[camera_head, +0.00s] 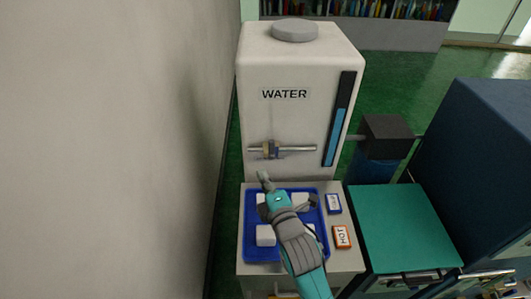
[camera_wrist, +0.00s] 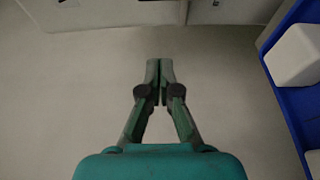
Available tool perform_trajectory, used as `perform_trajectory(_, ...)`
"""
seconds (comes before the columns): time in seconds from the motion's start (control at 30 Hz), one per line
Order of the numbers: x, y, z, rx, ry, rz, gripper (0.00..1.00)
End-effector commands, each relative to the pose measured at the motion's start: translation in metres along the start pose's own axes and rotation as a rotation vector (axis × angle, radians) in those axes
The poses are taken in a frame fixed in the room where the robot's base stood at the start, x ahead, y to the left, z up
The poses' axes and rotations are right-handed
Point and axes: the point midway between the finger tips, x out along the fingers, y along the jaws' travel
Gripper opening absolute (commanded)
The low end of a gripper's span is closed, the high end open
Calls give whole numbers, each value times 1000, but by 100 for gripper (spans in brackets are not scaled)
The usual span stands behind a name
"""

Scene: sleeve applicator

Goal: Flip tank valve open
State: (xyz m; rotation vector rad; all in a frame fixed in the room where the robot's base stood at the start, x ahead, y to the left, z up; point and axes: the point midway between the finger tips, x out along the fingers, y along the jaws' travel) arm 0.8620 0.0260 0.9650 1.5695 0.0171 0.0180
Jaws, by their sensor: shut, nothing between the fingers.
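The white water tank (camera_head: 288,105) stands against the wall side, with a "WATER" label and a blue level strip. Its valve (camera_head: 270,149) sits low on the front face, with a metal bar (camera_head: 300,149) lying horizontal across it. My gripper (camera_head: 264,176) is just below the valve, apart from it in the picture, pointing toward the tank. In the wrist view my gripper (camera_wrist: 160,72) has its fingers together with nothing between them. The valve cannot be made out in the wrist view.
A blue tray (camera_head: 248,222) with white blocks lies on the stand under my arm; its edge shows in the wrist view (camera_wrist: 285,100). Two small labelled cards, one blue (camera_head: 334,204) and one orange (camera_head: 342,237), lie right of it. A teal-topped cabinet (camera_head: 403,228) stands right. A wall (camera_head: 110,150) bounds the left.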

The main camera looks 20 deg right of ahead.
Motion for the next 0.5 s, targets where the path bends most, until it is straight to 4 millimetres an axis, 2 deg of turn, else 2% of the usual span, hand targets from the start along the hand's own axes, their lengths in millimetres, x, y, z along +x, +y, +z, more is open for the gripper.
perform_trajectory(0.33,2,0,0,0,0,-1,0)
perform_trajectory(0.5,16,0,0,1,0,1,0)
